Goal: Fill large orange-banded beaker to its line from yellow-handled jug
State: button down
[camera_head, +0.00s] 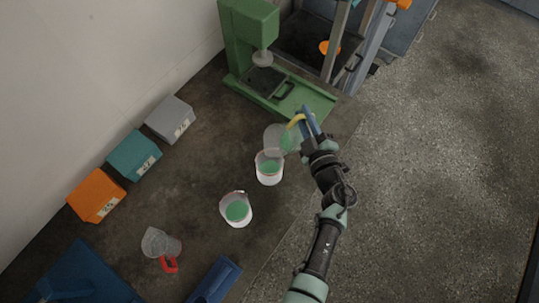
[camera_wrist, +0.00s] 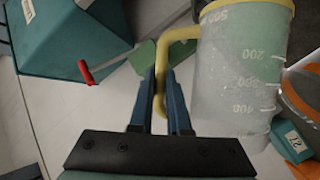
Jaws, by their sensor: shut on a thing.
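My gripper (camera_head: 306,124) is shut on the yellow handle (camera_head: 296,120) of the clear jug (camera_head: 276,138). In the wrist view, my gripper's blue fingers (camera_wrist: 161,85) close around that handle (camera_wrist: 176,36), and the graduated jug (camera_wrist: 235,75) holds green contents. The jug is tilted just above a beaker (camera_head: 269,171) with green contents; a stream cannot be made out. An orange ring (camera_wrist: 303,95) shows beside the jug in the wrist view. A second beaker (camera_head: 236,210) with green contents stands nearer. The band colours and fill lines are too small to tell in the head view.
A red-handled jug (camera_head: 161,243) stands at the lower left. Orange (camera_head: 96,194), teal (camera_head: 134,155) and grey (camera_head: 170,118) labelled boxes line the wall. A green machine (camera_head: 250,35) stands behind. Blue items (camera_head: 214,281) lie at the near edge. The floor at right is clear.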

jog(key=m+p, duration=0.1)
jog(key=w+d+m+g+p, duration=0.1)
jog(key=p, duration=0.1)
jog(key=shift+w+d+r, duration=0.1)
jog(key=shift+d, duration=0.15)
jog(key=w+d+f+m+g+y+b, duration=0.1)
jog(key=w+d+f+m+b, duration=0.1)
jog(key=f+b, duration=0.4)
jog(key=w+d+f+m+g+y+b, duration=0.1)
jog(key=w+d+f+m+g+b, duration=0.1)
jog(key=f+b, duration=0.4)
jog(key=shift+d+f+m, duration=0.15)
jog(key=shift+d+m, duration=0.3)
jog(key=shift+m, duration=0.05)
